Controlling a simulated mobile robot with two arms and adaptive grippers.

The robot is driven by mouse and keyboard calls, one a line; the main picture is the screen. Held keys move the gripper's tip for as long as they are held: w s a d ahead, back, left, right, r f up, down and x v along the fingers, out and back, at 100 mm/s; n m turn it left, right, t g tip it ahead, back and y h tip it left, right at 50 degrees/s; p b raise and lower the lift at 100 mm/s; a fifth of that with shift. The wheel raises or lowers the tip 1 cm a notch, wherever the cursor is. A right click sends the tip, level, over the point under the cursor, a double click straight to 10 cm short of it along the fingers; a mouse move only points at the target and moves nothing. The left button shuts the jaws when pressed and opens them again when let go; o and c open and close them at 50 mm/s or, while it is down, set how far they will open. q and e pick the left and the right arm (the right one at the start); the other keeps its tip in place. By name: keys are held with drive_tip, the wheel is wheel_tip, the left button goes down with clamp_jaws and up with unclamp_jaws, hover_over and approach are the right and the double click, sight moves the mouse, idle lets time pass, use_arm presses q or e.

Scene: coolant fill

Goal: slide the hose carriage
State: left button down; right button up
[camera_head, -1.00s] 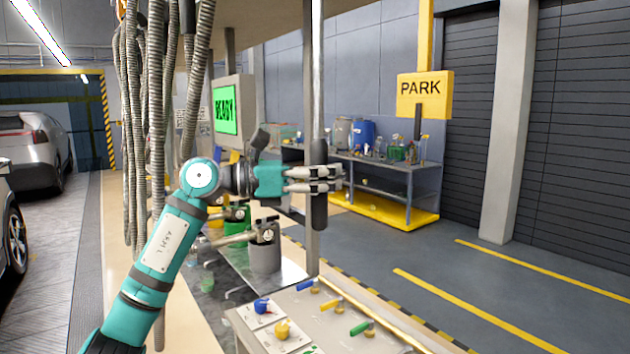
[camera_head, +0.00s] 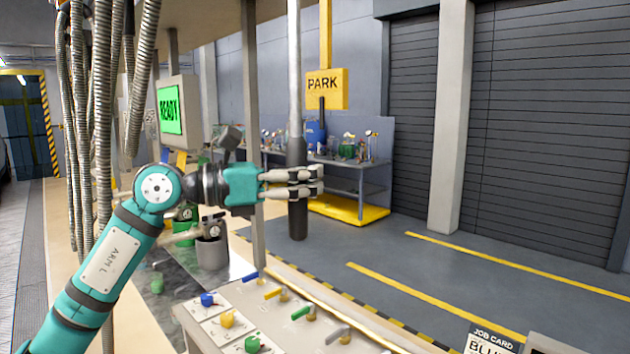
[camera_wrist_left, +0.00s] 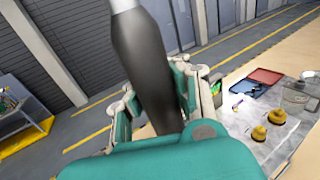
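A silver vertical pole (camera_head: 294,70) with a dark grip sleeve (camera_head: 298,222) hangs down in the middle of the head view. My left gripper (camera_head: 302,183) comes in from the left, and its fingers are closed around the sleeve partway down. In the left wrist view the dark sleeve (camera_wrist_left: 143,60) stands tilted between the two fingers, which press on both sides of it. The PARK sign (camera_head: 323,84) is just right of the pole in the head view. The carriage itself is not clearly seen. My right gripper is not in view.
Grey ribbed hoses (camera_head: 103,100) hang at the left behind my arm. A grey post (camera_head: 252,120) stands left of the pole. A panel with coloured levers (camera_head: 260,310) lies below. A workbench (camera_head: 355,168) stands behind; the floor to the right is open.

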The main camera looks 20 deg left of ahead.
use_arm(q)
drive_tip(key=shift+s+r, duration=0.15)
drive_tip(key=shift+r, duration=0.1)
drive_tip(key=c, duration=1.7)
unclamp_jaws()
drive_tip(key=shift+s+a+r, duration=0.1)
drive_tip(key=shift+s+a, duration=0.1)
drive_tip(key=shift+s, duration=0.05)
drive_tip(key=o, duration=0.7)
drive_tip(key=shift+s+a+r, duration=0.2)
drive_tip(key=shift+s+a, duration=0.1)
drive_tip(key=shift+s, duration=0.35)
drive_tip(key=v, duration=1.1)
drive_tip(key=shift+s+a+f, duration=0.15)
drive_tip(key=shift+s+a, duration=0.15)
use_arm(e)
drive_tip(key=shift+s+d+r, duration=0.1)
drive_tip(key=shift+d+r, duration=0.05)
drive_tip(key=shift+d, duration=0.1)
use_arm(q)
drive_tip(key=shift+d, duration=0.1)
